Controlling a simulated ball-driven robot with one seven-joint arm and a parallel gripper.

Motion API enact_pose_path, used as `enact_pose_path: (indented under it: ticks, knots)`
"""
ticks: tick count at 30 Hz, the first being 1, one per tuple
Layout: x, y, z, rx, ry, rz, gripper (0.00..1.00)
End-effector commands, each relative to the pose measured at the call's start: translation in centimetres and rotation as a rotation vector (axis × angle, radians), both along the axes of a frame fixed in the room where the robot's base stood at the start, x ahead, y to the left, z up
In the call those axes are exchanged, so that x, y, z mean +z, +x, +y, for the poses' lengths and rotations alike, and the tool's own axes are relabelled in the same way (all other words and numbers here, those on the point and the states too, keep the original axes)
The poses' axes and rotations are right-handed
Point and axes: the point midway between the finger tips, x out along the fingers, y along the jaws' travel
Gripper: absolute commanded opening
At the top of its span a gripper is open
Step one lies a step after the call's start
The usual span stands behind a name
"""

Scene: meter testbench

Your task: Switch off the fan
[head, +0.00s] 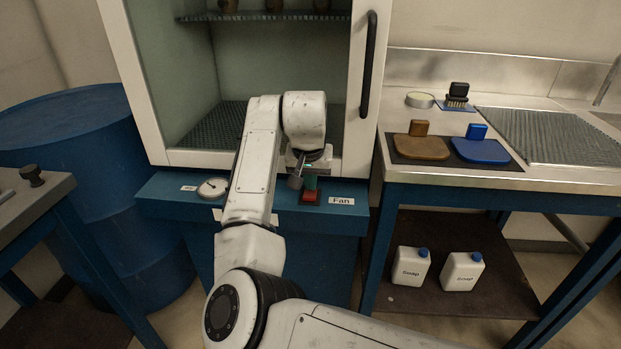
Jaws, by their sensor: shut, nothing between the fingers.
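The fan switch shows a red button (310,197) with a green part (310,181) just above it. It sits on the blue front panel (345,222) below the glass-fronted cabinet, left of a white label reading "Fan" (341,201). My gripper (295,184) is shut and empty, pointing down just left of the green part. From this view I cannot tell whether it touches the switch. My wrist hides the area just above the switch.
The white cabinet frame (357,120) with a black handle (368,65) rises behind. A sink bench (450,178) stands right, a blue barrel (75,130) left.

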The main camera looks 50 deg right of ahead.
Motion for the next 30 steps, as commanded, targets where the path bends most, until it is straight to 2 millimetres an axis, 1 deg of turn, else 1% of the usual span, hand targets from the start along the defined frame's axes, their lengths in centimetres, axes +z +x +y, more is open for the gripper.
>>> enact_pose_path:
  ticks: [6,18,26,30]
  knots:
    - [-0.1,-0.1,0.2,0.0,0.002,0.002,0.0]
    - [0.1,-1.0,1.3,0.0,0.002,0.002,0.0]
    - [0.1,-1.0,1.3,-0.001,0.002,0.0,0.0]
    - [0.6,-1.0,1.2,-0.001,0.001,0.0,0.0]
